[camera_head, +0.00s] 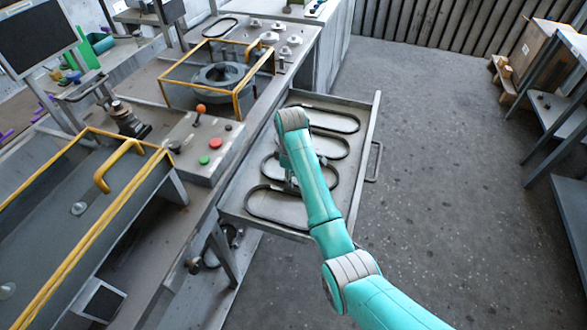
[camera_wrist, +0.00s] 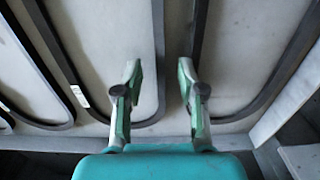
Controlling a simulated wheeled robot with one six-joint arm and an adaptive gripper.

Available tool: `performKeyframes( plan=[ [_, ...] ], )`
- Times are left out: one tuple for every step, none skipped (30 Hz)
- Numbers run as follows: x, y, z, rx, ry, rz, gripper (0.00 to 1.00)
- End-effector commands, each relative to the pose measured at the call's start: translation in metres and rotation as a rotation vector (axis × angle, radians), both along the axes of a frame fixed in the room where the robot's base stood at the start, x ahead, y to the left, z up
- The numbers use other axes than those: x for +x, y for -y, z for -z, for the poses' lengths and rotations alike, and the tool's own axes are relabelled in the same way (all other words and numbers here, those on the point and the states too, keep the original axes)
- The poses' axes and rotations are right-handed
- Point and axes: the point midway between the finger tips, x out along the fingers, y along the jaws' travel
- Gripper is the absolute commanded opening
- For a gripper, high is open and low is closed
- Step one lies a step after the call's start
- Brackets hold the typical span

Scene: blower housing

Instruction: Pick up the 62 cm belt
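Several black oval belts lie flat in an open drawer (camera_head: 240,202) in the head view: one at the far end (camera_head: 352,122), one below it (camera_head: 346,148), and nearer ones around my gripper, including the nearest belt (camera_head: 268,217). My gripper (camera_wrist: 160,80) is open and points at the drawer floor. In the wrist view, one strand of the middle belt (camera_wrist: 159,55) shows between the fingers. The right belt (camera_wrist: 199,35) passes by the right finger. No belt's length can be read. My arm hides part of the drawer.
The drawer's right wall and handle (camera_head: 375,162) face open floor. To the left are a control box (camera_head: 205,145) with red and green buttons and a yellow-framed blower housing (camera_head: 218,75).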

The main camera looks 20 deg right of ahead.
Motion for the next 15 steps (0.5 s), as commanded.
performKeyframes(
  plan=[
    [-0.003,0.0025,0.0063,0.0,-0.001,0.001,0.4],
    [-0.0043,0.0035,0.0088,0.0,-0.001,0.001,0.4],
    [-0.0051,0.0042,0.0109,0.0,-0.001,0.001,0.4],
    [-0.0055,0.0044,0.0116,0.0,0.0,0.001,0.4],
    [-0.0054,0.0046,0.0118,0.0,0.0,0.001,0.4],
    [-0.0052,0.0045,0.0116,0.0,0.0,0.0,0.4],
    [-0.0052,0.0044,0.0114,0.0,0.0,0.0,0.4],
    [-0.0051,0.0043,0.0114,0.0,0.0,0.0,0.4],
    [-0.0051,0.0043,0.0114,0.0,0.0,0.0,0.4],
    [-0.0051,0.0043,0.0113,0.0,0.0,0.0,0.35],
    [-0.0051,0.0043,0.0113,0.0,0.0,0.0,0.27],
    [-0.0051,0.0042,0.0113,0.0,0.0,0.0,0.17],
    [-0.0051,0.0042,0.0113,0.0,0.0,0.0,0.1],
    [-0.0051,0.0042,0.0112,0.0,0.0,0.0,0.02],
    [-0.005,0.0042,0.0112,0.0,0.0,0.0,0.0]
  ],
)
